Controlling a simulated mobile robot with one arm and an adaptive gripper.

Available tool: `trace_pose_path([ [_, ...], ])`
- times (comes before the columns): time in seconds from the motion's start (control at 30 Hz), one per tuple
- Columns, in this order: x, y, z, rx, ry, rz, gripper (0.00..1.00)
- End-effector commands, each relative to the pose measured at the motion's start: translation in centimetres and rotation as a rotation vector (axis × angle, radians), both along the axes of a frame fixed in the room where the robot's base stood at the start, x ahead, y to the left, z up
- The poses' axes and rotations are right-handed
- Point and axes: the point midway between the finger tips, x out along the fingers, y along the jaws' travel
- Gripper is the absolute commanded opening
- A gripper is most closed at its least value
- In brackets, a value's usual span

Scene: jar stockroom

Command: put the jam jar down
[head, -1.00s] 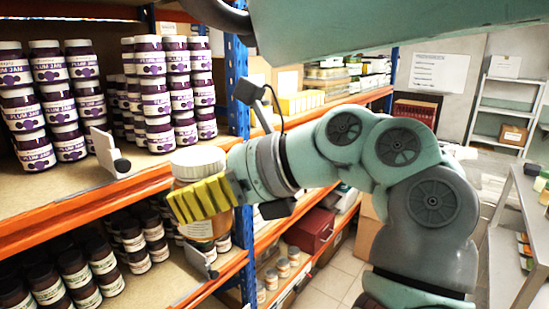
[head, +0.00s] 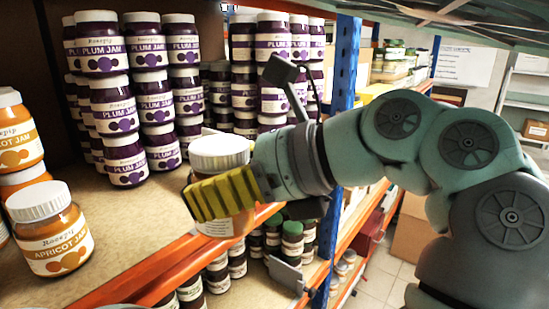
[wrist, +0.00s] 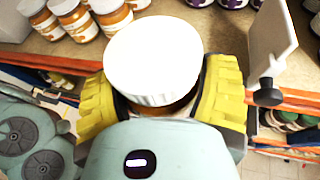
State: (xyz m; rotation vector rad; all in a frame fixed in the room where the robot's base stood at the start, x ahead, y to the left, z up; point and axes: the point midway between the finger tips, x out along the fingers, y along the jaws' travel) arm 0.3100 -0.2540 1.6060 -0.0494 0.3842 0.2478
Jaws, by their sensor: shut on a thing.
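My gripper (head: 222,196) has yellow ribbed fingers and is shut on a jam jar with a white lid (head: 219,150). The jar is upright and its contents look orange-brown; the fingers hide most of its side. In the wrist view the white lid (wrist: 152,60) fills the middle, between the two yellow fingers (wrist: 170,100). The held jar is in front of the orange shelf edge (head: 165,262). Apricot jam jars (head: 49,228) stand on the shelf at the left, and stacked plum jam jars (head: 122,130) stand behind.
Bare shelf board (head: 115,222) lies between the apricot jars and the plum stacks. A blue upright (head: 344,75) stands right of the held jar. A white plate-like divider (wrist: 268,45) is close to the right finger. Dark jars with green lids (head: 291,240) sit below.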

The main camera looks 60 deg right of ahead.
Motion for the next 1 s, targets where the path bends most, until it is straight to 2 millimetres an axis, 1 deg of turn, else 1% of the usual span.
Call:
trace_pose_path([
  [0.07,0.1,0.0,0.1,-0.001,-0.003,0.0,0.31],
  [0.17,0.9,0.1,-0.1,0.0,-0.001,0.002,0.31],
  [0.27,2.4,0.5,-0.4,-0.003,0.0,0.007,0.31],
  [0.33,3.6,0.7,0.3,0.004,0.001,0.007,0.31],
  [0.47,5.6,1.2,0.2,0.004,-0.001,0.008,0.31],
  [0.5,6.4,1.2,0.3,0.006,-0.003,0.008,0.31],
  [0.8,11.8,2.3,-0.2,0.007,-0.001,0.011,0.31],
  [0.9,13.3,2.5,-0.5,0.005,-0.003,0.008,0.31],
  [1.0,14.4,2.6,-0.9,0.007,-0.002,0.006,0.31],
])
